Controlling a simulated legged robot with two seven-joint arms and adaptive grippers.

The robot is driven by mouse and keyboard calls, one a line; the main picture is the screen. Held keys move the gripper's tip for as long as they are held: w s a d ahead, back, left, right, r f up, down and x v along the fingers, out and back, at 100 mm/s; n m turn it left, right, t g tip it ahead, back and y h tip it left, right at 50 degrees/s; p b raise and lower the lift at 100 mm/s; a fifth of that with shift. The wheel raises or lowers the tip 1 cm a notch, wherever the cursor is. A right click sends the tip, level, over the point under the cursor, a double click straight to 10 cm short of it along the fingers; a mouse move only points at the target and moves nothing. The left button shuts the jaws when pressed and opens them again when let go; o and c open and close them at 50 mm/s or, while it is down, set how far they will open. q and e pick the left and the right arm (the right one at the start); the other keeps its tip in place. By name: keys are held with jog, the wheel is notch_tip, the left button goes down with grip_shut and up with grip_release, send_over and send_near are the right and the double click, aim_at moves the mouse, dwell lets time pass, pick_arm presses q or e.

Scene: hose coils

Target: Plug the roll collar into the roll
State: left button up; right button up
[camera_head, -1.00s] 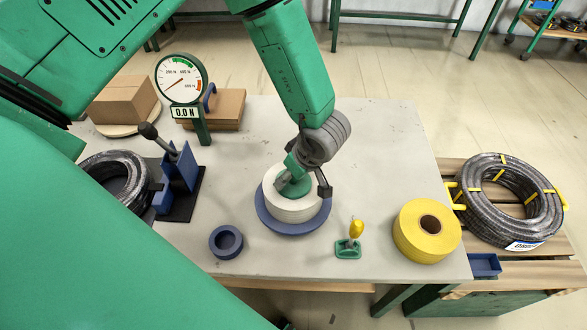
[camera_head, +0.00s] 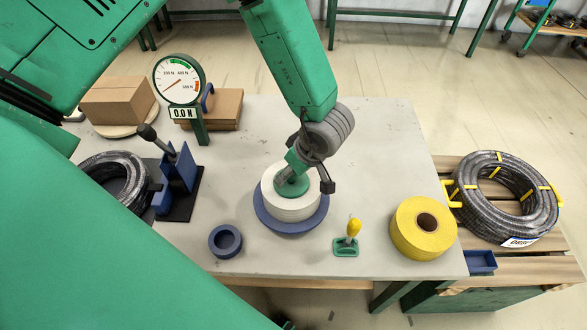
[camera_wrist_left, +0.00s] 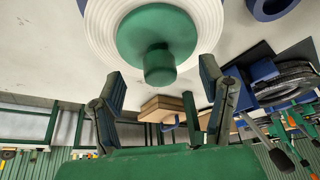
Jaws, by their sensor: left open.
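The white roll (camera_head: 283,208) sits on a round blue base (camera_head: 292,229) at the middle of the table. The green roll collar (camera_head: 291,183) is at the roll's centre, its flange appearing to lie against the top. In the left wrist view the collar (camera_wrist_left: 155,33) shows as a green disc with a short stem, in front of the white roll (camera_wrist_left: 97,25). My left gripper (camera_head: 309,176) is open beside the collar. In the wrist view its fingers (camera_wrist_left: 163,88) stand on both sides of the stem, apart from it. The collar's underside is hidden. My right gripper is not in view.
A blue ring (camera_head: 225,241) and a green-based yellow-handled tool (camera_head: 347,242) stand in front. A yellow roll (camera_head: 407,233) is at right. A force gauge (camera_head: 180,80), a blue lever fixture (camera_head: 178,172) and cardboard boxes (camera_head: 117,100) are at left. A hose coil (camera_head: 497,205) lies far right.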

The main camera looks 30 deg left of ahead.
pick_arm(q)
jog(key=shift+v, duration=0.9)
jog(key=shift+r, duration=0.2)
jog(key=w+v, duration=0.1)
jog(key=v, duration=1)
jog(key=shift+s+d+r, duration=0.2)
jog(key=shift+s+d, duration=0.05)
jog(key=shift+s, duration=0.2)
